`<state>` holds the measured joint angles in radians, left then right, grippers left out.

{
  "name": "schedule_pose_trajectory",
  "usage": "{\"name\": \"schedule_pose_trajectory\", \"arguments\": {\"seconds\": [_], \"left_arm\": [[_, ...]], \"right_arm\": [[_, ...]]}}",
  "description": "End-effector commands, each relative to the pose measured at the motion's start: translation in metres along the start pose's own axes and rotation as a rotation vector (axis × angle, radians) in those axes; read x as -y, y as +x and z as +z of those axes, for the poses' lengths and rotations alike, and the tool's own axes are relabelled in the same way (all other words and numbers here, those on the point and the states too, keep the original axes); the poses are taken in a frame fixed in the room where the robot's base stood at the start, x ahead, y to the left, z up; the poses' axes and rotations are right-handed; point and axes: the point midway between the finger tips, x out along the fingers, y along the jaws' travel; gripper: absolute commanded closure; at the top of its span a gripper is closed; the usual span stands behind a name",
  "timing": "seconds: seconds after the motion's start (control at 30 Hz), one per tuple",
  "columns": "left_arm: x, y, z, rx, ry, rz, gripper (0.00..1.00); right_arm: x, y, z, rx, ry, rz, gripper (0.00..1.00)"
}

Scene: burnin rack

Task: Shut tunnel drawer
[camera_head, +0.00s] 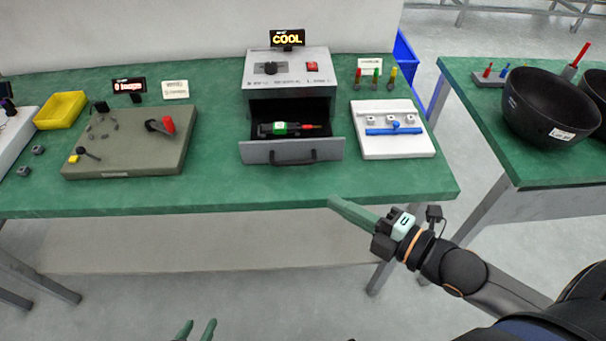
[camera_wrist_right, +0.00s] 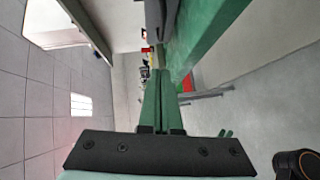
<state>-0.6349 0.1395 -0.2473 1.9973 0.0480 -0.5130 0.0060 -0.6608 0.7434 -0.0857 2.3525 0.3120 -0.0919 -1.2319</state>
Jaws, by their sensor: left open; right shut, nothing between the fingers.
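The tunnel drawer (camera_head: 292,151) is a grey-fronted tray with a dark handle, pulled out of the white box (camera_head: 288,69) on the green table in the head view. A green and black part with a red tip (camera_head: 287,129) lies inside the open drawer. A sign reading COOL (camera_head: 287,38) stands on the box. My right gripper (camera_head: 335,203) is shut and empty in front of the table's front edge, right of and nearer than the drawer. Its shut green fingers also show in the right wrist view (camera_wrist_right: 157,100). My left gripper (camera_head: 197,330) is open at the bottom edge, well below the drawer.
A grey-green fixture plate (camera_head: 130,160) with a red-capped lever stands left of the drawer. A white panel with a blue handle (camera_head: 392,142) stands right. A yellow bin (camera_head: 60,110) is at the far left. The table strip before the drawer is clear. Black bowls (camera_head: 548,105) sit on the right table.

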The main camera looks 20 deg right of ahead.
Motion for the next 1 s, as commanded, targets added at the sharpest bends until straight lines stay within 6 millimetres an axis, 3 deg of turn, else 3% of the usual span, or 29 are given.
{"name": "schedule_pose_trajectory", "arguments": {"seconds": [0.67, 1.0], "left_arm": [[0.000, 0.005, 0.002, 0.000, 0.004, 0.002, 0.50], [-0.002, 0.009, 0.002, 0.000, 0.007, 0.009, 0.50]], "right_arm": [[0.000, 0.090, 0.000, -0.001, 0.004, 0.002, 1.00], [0.002, 0.113, 0.027, 0.001, 0.002, -0.003, 1.00]]}}
